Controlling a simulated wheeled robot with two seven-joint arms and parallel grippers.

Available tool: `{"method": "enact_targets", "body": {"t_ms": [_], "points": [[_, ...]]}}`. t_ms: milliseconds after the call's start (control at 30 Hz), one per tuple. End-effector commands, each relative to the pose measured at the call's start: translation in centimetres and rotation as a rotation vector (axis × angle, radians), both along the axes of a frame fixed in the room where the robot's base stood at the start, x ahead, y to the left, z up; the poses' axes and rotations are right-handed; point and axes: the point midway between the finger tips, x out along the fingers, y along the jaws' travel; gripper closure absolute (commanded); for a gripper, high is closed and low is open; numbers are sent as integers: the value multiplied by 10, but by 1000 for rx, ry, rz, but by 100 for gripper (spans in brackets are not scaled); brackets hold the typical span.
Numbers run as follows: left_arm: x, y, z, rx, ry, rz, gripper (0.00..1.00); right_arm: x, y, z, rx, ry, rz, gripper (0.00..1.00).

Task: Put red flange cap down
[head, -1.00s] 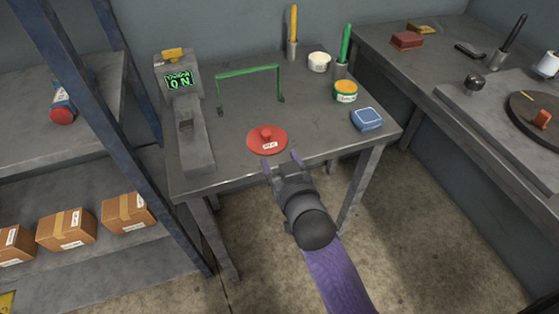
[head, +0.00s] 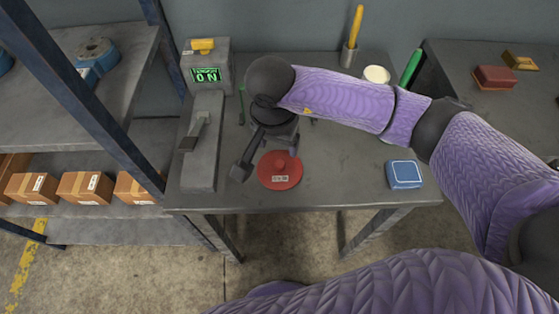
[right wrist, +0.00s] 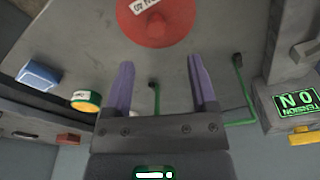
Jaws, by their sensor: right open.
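The red flange cap (head: 279,170) is a round red disc with a raised knob and a white label. It lies flat on the grey worktable (head: 340,185), near its front edge. My right gripper (head: 268,158) is open at the back edge of the cap, with nothing between its fingers. In the right wrist view the cap (right wrist: 160,25) lies beyond the open fingers (right wrist: 161,65), apart from them. My left gripper is not in view.
A tester with a green screen (head: 207,75) stands at the left of the table. A blue box (head: 404,174) lies at the right. The green frame (right wrist: 243,90) and a green-yellow tin (right wrist: 86,100) show in the right wrist view. Shelves with cartons (head: 85,187) stand left.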

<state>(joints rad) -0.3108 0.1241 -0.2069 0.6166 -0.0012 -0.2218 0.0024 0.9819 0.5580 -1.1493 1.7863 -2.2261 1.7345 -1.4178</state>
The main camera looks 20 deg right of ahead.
Motion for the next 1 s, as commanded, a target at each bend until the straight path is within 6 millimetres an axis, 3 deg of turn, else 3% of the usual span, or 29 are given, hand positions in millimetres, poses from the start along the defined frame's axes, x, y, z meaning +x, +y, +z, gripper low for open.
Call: {"method": "enact_targets", "body": {"t_ms": [100,233,533,867,1000], "points": [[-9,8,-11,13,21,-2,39,-3,-1,-33,3,7,-1,27],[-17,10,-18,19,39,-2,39,-4,-3,-57,4,5,-2,27],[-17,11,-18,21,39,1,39,-2,-4,-64,4,1,-1,27],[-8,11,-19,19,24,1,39,-2,-3,-64,5,1,-2,96],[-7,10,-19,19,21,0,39,-2,-3,-63,5,1,-2,100]]}}
